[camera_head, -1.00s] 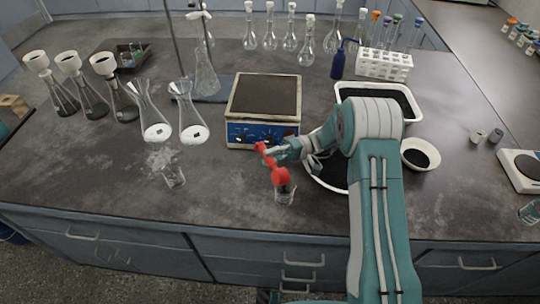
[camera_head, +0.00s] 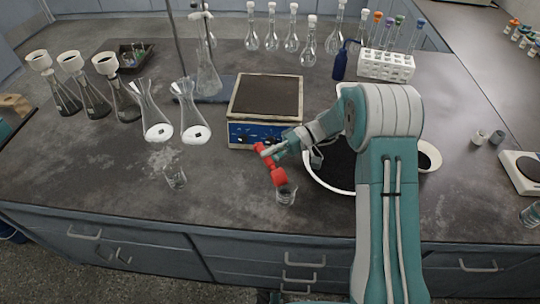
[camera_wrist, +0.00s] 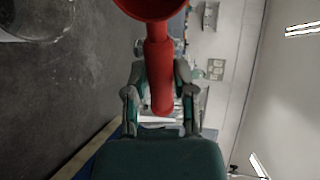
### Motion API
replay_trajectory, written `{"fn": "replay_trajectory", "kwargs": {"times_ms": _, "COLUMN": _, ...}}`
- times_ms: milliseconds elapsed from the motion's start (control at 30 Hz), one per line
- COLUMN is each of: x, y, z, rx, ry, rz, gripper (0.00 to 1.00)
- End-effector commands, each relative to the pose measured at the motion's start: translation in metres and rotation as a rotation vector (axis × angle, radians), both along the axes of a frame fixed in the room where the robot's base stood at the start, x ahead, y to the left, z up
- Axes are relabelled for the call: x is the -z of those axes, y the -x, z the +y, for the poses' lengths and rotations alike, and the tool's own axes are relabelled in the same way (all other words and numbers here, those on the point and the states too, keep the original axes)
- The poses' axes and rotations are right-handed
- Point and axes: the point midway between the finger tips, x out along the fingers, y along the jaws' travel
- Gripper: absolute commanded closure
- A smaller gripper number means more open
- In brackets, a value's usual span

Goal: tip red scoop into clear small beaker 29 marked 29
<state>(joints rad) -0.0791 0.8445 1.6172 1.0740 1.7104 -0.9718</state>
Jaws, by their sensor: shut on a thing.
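My gripper (camera_head: 270,151) is shut on the handle of the red scoop (camera_head: 278,177). In the wrist view my gripper's fingers (camera_wrist: 160,112) close on both sides of the red handle (camera_wrist: 158,75), and the scoop's head is cut off at the top edge. In the head view the scoop is tilted, with its head low at the rim of a clear small beaker (camera_head: 287,196). I cannot tell whether they touch. The beaker stands upright near the bench's front edge; its contents and any marking are too small to read. A clear glass rim (camera_wrist: 35,20) shows at the wrist view's upper left.
A balance-like box (camera_head: 264,110) stands behind the scoop, and a white basin of dark material (camera_head: 335,187) lies right, partly behind my arm. Another small beaker (camera_head: 176,180) stands left, before two flasks (camera_head: 157,131). The bench between the beakers is clear.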

Motion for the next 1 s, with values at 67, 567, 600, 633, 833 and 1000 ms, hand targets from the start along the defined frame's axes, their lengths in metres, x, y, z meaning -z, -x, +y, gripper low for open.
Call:
{"fn": "replay_trajectory", "kwargs": {"times_ms": 67, "x": 0.0, "y": 0.0, "z": 0.0, "rx": 0.0, "ry": -0.002, "rz": 0.001, "gripper": 1.0}}
{"fn": "replay_trajectory", "kwargs": {"times_ms": 567, "x": -0.012, "y": 0.004, "z": 0.007, "rx": -0.001, "ry": 0.335, "rz": -0.21, "gripper": 1.0}}
{"fn": "replay_trajectory", "kwargs": {"times_ms": 600, "x": -0.011, "y": 0.004, "z": 0.007, "rx": -0.001, "ry": 0.34, "rz": -0.211, "gripper": 1.0}}
{"fn": "replay_trajectory", "kwargs": {"times_ms": 633, "x": -0.011, "y": 0.004, "z": 0.007, "rx": -0.001, "ry": 0.34, "rz": -0.211, "gripper": 1.0}}
{"fn": "replay_trajectory", "kwargs": {"times_ms": 833, "x": -0.012, "y": 0.004, "z": 0.007, "rx": -0.001, "ry": 0.351, "rz": -0.219, "gripper": 1.0}}
{"fn": "replay_trajectory", "kwargs": {"times_ms": 1000, "x": -0.02, "y": 0.007, "z": 0.011, "rx": -0.003, "ry": 0.531, "rz": -0.341, "gripper": 1.0}}
